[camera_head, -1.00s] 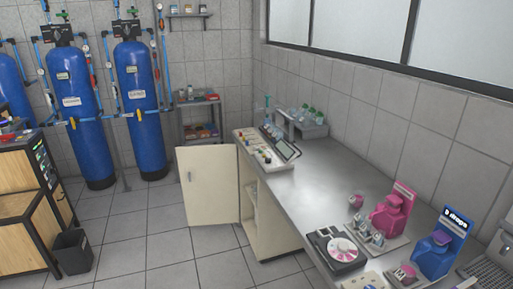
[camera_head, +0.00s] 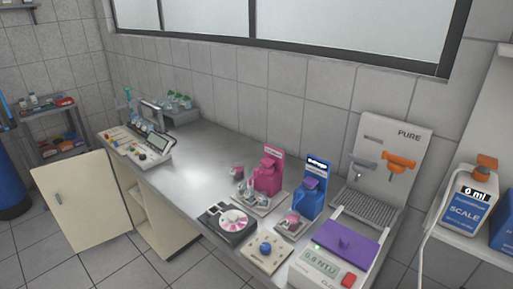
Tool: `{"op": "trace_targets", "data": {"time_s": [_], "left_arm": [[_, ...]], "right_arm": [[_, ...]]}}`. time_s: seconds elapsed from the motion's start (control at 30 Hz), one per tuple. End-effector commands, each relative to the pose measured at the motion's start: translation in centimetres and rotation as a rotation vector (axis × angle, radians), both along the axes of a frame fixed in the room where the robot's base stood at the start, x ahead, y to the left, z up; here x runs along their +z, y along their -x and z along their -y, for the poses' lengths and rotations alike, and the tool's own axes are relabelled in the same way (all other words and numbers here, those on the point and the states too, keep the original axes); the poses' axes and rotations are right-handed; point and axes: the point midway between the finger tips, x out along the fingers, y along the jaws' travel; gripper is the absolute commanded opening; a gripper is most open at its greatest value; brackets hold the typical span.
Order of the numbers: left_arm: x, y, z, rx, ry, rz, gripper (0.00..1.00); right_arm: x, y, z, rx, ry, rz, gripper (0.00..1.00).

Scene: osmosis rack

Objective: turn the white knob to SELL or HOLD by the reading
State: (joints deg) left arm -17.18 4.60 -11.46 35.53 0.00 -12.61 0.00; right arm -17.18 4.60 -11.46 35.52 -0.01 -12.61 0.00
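A turbidity meter (camera_head: 318,280) with a purple lid (camera_head: 345,243) stands at the near end of the bench. Its display (camera_head: 321,262) seems to read 0.8 NTU. A beige plate (camera_head: 250,258) with a blue knob (camera_head: 265,249) lies left of the meter. A black unit with a pink-and-white disc (camera_head: 234,221) lies beside it. A control panel (camera_head: 135,148) with several small coloured knobs and a tilted screen (camera_head: 157,142) is at the bench's far end. I cannot make out a white knob or any SELL or HOLD lettering. Neither gripper is in view.
Pink (camera_head: 268,172) and blue (camera_head: 313,199) dispensers stand along the bench, with a PURE tap panel (camera_head: 391,150) at the back. A SCALE bottle (camera_head: 468,211) stands at the right. The bench top (camera_head: 195,160) is clear in the middle. A cabinet door (camera_head: 82,208) hangs open.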

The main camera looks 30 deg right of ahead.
Motion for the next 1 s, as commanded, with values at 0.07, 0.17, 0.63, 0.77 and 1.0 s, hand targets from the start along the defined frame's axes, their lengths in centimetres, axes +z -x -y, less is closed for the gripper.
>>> {"op": "trace_targets", "data": {"time_s": [0.07,0.17,0.63,0.77,1.0], "left_arm": [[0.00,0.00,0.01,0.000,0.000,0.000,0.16],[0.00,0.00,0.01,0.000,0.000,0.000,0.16],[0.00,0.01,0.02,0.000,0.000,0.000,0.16],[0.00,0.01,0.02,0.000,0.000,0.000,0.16],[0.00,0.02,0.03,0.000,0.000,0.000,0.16]], "right_arm": [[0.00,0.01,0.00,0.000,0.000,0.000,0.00],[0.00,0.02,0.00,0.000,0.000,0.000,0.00],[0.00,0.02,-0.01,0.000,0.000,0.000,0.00],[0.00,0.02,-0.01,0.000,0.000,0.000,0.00],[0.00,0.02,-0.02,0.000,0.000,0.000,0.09]]}}
